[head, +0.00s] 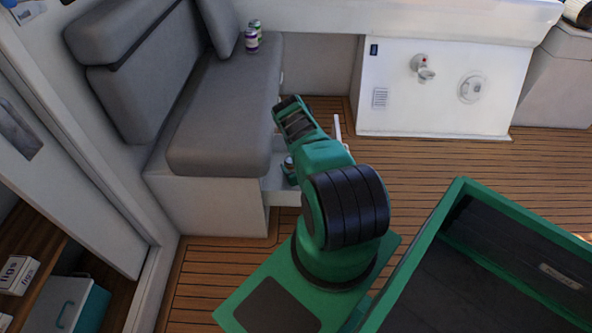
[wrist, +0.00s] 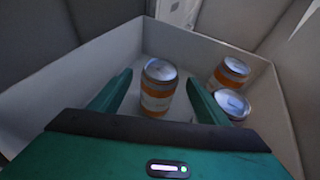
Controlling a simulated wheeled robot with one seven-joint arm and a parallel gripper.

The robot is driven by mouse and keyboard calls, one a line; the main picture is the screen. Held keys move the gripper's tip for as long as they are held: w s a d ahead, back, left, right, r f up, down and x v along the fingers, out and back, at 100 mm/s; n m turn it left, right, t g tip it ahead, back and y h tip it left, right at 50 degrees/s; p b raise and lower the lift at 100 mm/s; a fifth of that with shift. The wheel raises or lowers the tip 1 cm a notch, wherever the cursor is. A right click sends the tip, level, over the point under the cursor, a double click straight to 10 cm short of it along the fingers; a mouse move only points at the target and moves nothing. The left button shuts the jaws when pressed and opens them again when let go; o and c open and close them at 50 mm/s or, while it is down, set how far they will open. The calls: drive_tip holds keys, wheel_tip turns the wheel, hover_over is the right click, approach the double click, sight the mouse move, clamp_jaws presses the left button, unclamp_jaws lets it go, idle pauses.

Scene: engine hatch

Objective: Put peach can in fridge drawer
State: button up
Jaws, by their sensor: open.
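An open white drawer (head: 283,198) stands out from under the grey bench, and its walls (wrist: 90,75) fill much of the wrist view. In it stands an orange-and-white can (wrist: 158,90), likely the peach can, upright. My gripper (wrist: 158,78) is open, with one green finger on each side of this can; I cannot tell whether they touch it. Two similar cans stand to the right in the drawer, one farther back (wrist: 229,74) and one nearer (wrist: 233,105), close to the right finger. In the head view my arm hides much of the drawer.
A purple can (head: 251,41) and a green can (head: 256,26) stand on the grey bench seat (head: 225,110). A white cabinet (head: 440,90) is at the back. A shelf at lower left holds a figs box (head: 18,274) and a teal case (head: 75,304).

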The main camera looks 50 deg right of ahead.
drive_tip(key=shift+v, duration=1.75)
drive_tip(key=shift+a, duration=0.1)
